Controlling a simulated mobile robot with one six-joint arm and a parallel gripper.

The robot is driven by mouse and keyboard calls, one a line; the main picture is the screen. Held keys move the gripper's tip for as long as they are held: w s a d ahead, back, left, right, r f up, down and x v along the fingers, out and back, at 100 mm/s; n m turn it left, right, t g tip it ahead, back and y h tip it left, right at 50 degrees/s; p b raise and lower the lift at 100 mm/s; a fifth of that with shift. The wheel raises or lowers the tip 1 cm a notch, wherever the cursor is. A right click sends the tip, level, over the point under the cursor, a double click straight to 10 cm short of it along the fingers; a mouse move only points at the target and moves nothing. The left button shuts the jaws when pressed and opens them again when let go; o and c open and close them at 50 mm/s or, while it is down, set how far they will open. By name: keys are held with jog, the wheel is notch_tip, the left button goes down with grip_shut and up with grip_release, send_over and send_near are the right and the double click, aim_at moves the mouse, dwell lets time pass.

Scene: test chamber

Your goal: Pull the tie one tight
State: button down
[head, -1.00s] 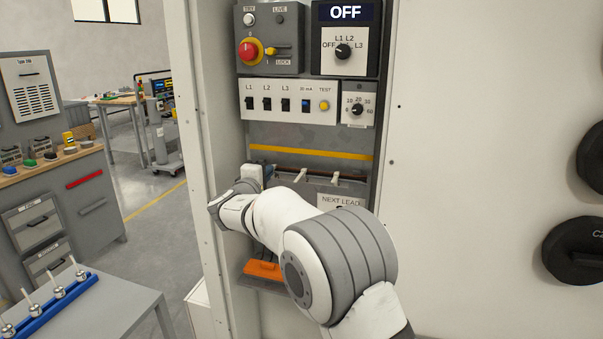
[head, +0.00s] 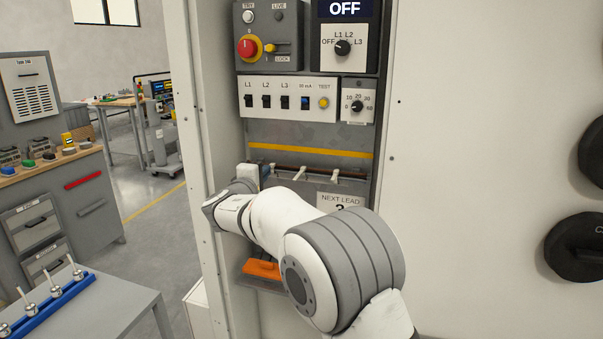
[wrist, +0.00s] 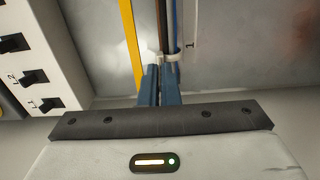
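Tie one, a small white cable tie (wrist: 174,53), sits around the thin cable bundle (wrist: 167,22) in the wrist view, beside a small mark "1" on the panel. My gripper (wrist: 159,72) has its blue fingers close together at the tie. A bit of white shows between the fingertips, and they look shut on the tie's tail. In the head view my gripper (head: 266,170) is at the left end of the bundle (head: 318,173), and my arm hides part of this area. How tight the tie is cannot be told.
Two more white ties (head: 300,173) (head: 334,175) sit along the bundle to the right. A yellow strip (head: 310,151) runs above it. Switches (head: 285,102) are higher up, and the display (head: 345,9) reads OFF. An orange object (head: 262,268) lies below. The cabinet's left wall (head: 212,120) is close to my wrist.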

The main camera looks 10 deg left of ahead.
jog(key=shift+s+f+b, duration=0.1)
jog(key=shift+s+b, duration=0.35)
jog(key=shift+s, duration=0.1)
jog(key=c, duration=2.1)
grip_release()
jog(key=o, duration=0.5)
jog(key=shift+c, duration=0.2)
jog(key=s+b, duration=0.5)
jog(key=s, duration=0.1)
jog(key=shift+a, duration=0.3)
